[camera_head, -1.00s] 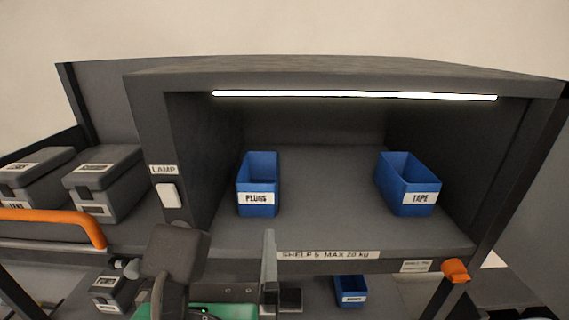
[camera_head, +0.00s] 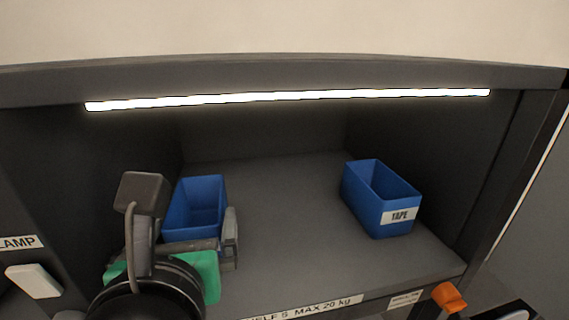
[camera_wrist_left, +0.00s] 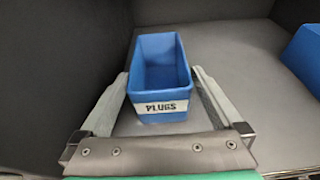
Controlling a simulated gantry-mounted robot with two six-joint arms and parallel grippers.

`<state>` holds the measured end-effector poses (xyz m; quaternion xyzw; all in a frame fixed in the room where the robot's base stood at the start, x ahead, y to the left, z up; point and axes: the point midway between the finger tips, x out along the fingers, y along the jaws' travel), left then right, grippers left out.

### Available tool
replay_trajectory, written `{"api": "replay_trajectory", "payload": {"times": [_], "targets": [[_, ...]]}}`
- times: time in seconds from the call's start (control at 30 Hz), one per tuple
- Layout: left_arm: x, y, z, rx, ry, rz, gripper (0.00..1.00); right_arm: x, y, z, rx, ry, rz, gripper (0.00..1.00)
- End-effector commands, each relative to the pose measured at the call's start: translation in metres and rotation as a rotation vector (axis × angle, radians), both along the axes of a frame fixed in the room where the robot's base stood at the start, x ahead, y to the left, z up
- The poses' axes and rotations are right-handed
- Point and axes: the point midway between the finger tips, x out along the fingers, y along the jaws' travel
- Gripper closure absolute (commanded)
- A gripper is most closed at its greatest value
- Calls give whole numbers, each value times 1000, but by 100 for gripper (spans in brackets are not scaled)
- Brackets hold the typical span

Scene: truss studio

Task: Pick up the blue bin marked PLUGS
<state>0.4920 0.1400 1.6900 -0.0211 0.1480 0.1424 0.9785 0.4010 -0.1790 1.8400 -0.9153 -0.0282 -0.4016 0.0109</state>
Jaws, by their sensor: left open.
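The blue bin marked PLUGS (camera_head: 196,204) stands upright on the shelf at left, open at the top and looking empty. In the head view my gripper hides its label; in the left wrist view the bin (camera_wrist_left: 160,75) is centred with the PLUGS label facing me. My left gripper (camera_head: 188,222) is at the bin's front. In the left wrist view its open fingers (camera_wrist_left: 160,85) reach along both sides of the bin, with a gap on the right; contact on the left is unclear. My right gripper is not in view.
A second blue bin, marked TAPE (camera_head: 382,200), stands on the shelf to the right. The shelf (camera_head: 285,225) is clear between the bins. A dark side wall (camera_head: 90,160) lies left, and a lit lamp strip (camera_head: 290,97) runs under the top panel.

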Motion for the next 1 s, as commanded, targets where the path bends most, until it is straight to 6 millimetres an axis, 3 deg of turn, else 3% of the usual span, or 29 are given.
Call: {"api": "replay_trajectory", "payload": {"times": [0.17,0.33,0.43,0.7,1.0], "targets": [[6,2,0,0,2,2,0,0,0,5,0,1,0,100],[32,12,-4,0,6,4,0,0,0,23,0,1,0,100],[45,15,-10,1,2,2,0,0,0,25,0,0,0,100],[49,16,-14,-1,0,0,0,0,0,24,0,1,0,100],[49,15,-14,-1,0,0,54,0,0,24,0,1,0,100]]}}
